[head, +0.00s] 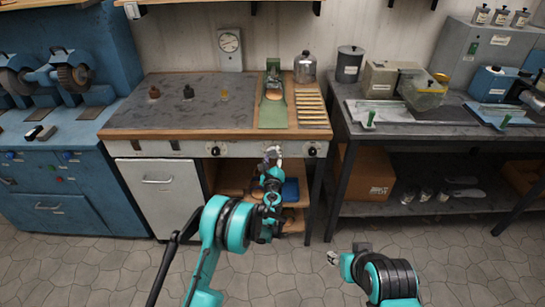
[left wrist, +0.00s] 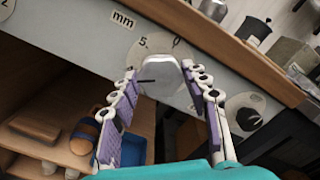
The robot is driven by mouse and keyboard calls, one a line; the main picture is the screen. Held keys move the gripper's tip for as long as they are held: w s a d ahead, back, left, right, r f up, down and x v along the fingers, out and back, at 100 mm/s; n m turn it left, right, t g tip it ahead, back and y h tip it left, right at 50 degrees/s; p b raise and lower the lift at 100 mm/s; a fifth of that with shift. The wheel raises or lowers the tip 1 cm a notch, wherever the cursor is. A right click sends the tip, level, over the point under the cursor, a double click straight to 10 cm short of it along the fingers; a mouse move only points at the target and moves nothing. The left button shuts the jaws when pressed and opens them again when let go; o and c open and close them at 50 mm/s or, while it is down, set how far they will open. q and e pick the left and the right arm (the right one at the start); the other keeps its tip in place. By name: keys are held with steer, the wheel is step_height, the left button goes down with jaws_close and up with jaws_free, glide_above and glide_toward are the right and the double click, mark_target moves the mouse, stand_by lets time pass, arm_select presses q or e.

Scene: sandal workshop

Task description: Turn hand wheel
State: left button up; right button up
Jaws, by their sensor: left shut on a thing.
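The hand wheel (left wrist: 160,76) is a silver-grey round knob with a dark pointer line. It sits on the grey front panel (left wrist: 68,19) of the bench, beside printed marks "mm", "5" and "0". In the left wrist view my left gripper (left wrist: 164,80) has one purple-padded finger on each side of it and is shut on it. In the head view the left gripper (head: 272,153) is at the middle of the panel and hides most of the wheel. My right gripper (head: 334,258) is low at the right, away from the bench; its finger opening is unclear.
Dark knobs on white dials stand left (head: 215,151) and right (head: 312,151) of the wheel. Below is an open wooden shelf with a blue bin (head: 291,189). A green-bedded device (head: 274,114) is on the benchtop above. The floor (head: 290,275) in front is clear.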

arm_select(q)
steer(key=o, duration=1.1)
steer(key=shift+o, duration=0.2)
steer(key=s, duration=1.2)
